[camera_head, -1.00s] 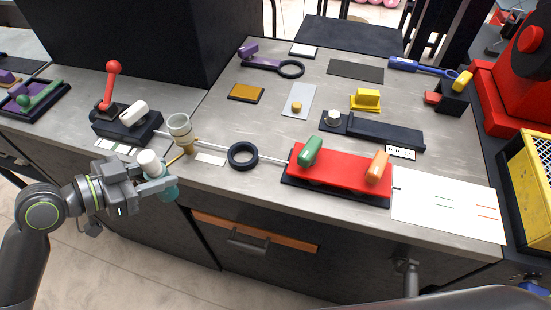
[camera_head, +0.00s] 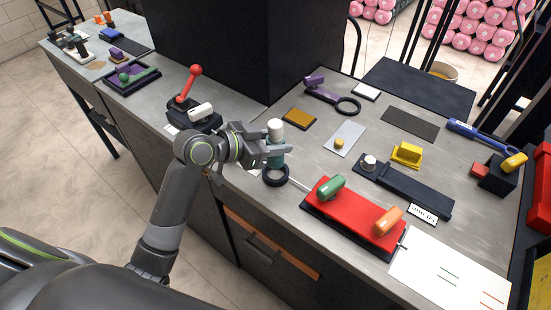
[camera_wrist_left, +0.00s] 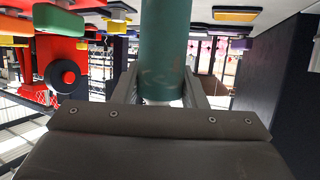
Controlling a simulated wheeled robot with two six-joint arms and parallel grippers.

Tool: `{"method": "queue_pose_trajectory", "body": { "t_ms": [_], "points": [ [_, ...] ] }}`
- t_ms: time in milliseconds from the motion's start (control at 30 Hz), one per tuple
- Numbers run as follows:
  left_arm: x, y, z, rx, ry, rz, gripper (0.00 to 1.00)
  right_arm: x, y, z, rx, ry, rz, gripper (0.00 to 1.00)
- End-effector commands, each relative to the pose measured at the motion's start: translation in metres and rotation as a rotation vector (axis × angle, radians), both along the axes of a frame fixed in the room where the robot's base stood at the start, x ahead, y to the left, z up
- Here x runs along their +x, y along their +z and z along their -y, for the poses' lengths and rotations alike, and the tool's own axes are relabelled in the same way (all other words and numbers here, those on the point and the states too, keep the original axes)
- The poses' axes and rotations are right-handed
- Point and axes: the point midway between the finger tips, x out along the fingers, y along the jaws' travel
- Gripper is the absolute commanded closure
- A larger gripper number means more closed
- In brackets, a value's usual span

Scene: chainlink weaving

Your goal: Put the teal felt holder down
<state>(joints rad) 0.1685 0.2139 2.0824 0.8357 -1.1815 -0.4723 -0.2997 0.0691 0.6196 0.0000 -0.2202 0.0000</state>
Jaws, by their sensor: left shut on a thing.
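The teal felt holder (camera_head: 276,157) is an upright teal cylinder with a white top (camera_head: 275,127). My left gripper (camera_head: 279,147) is shut on it, with a finger on either side. My right gripper is not in view.
The grey counter (camera_head: 310,145) has free room behind the holder. To the right are a red block (camera_head: 353,213) with green and orange handles, a grey plate (camera_head: 344,138) and a black bar tool (camera_head: 415,189). A red-knobbed lever (camera_head: 191,88) stands to the left.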

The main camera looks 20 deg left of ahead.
Motion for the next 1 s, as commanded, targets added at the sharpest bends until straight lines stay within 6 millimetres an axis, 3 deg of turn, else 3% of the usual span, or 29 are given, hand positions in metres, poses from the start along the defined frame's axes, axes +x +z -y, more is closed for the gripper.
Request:
{"method": "queue_pose_trajectory", "body": {
  "t_ms": [433,833,867,1000],
  "points": [
    [0.000,-0.052,0.000,-0.001,0.000,0.001,0.89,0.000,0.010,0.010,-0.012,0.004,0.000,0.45],
    [0.000,-0.059,0.000,0.000,0.000,0.005,0.89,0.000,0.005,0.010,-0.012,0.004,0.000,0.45],
    [0.000,-0.058,0.000,0.001,-0.001,0.003,0.58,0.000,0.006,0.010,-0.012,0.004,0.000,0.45],
    [0.000,-0.058,0.000,0.001,-0.001,0.003,0.40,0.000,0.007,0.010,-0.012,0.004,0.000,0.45]
  ]
}}
